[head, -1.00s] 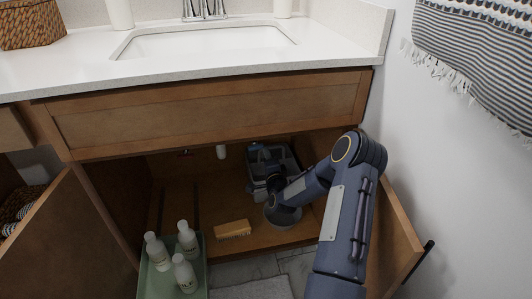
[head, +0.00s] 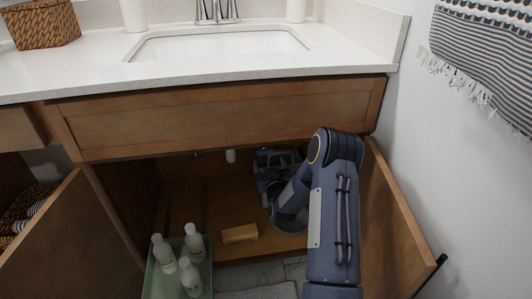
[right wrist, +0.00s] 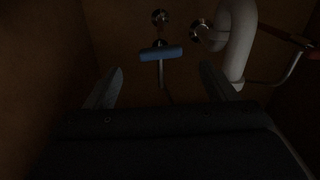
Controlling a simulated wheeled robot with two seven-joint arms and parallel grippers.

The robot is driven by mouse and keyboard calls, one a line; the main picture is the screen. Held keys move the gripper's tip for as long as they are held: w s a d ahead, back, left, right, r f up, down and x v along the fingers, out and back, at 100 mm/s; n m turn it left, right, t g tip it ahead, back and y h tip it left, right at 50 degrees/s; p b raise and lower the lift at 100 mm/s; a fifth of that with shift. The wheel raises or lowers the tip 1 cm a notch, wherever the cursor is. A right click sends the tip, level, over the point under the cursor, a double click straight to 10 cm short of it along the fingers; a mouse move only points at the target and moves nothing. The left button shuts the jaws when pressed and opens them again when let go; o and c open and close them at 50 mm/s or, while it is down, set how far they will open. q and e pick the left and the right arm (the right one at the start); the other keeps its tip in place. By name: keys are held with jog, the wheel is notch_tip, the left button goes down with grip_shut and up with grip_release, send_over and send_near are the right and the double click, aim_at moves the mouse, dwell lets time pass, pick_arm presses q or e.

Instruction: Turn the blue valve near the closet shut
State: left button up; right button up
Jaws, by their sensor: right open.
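The blue valve handle (right wrist: 161,53) shows in the right wrist view as a short bar on a metal stem, near the top centre. It lies beyond and between the spread fingers of my right gripper (right wrist: 161,72), which is open and empty. I see no contact between fingers and handle. In the head view my right arm reaches into the open cabinet under the sink, and the right gripper (head: 278,158) is deep inside, partly in shadow. The blue handle cannot be made out in the head view. My left gripper is not in view.
A pale pipe (right wrist: 237,45) stands right of the blue handle, with an orange-red handle (right wrist: 300,40) beyond it. A green tray (head: 160,286) with white bottles (head: 190,277) and a yellowish block (head: 240,233) are left of my arm. The open right door (head: 395,225) is close beside it.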

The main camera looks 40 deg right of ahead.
aim_at(266, 154)
jog(key=shift+n, duration=0.3)
jog(key=b+x, duration=0.2)
jog(key=x, duration=0.5)
jog(key=shift+w+f+b, duration=0.1)
jog(key=shift+b, duration=0.2)
jog(key=shift+w+d, duration=0.15)
jog(key=shift+w, duration=0.2)
jog(key=c, duration=1)
jog(key=shift+m, duration=0.8)
jog(key=o, duration=1)
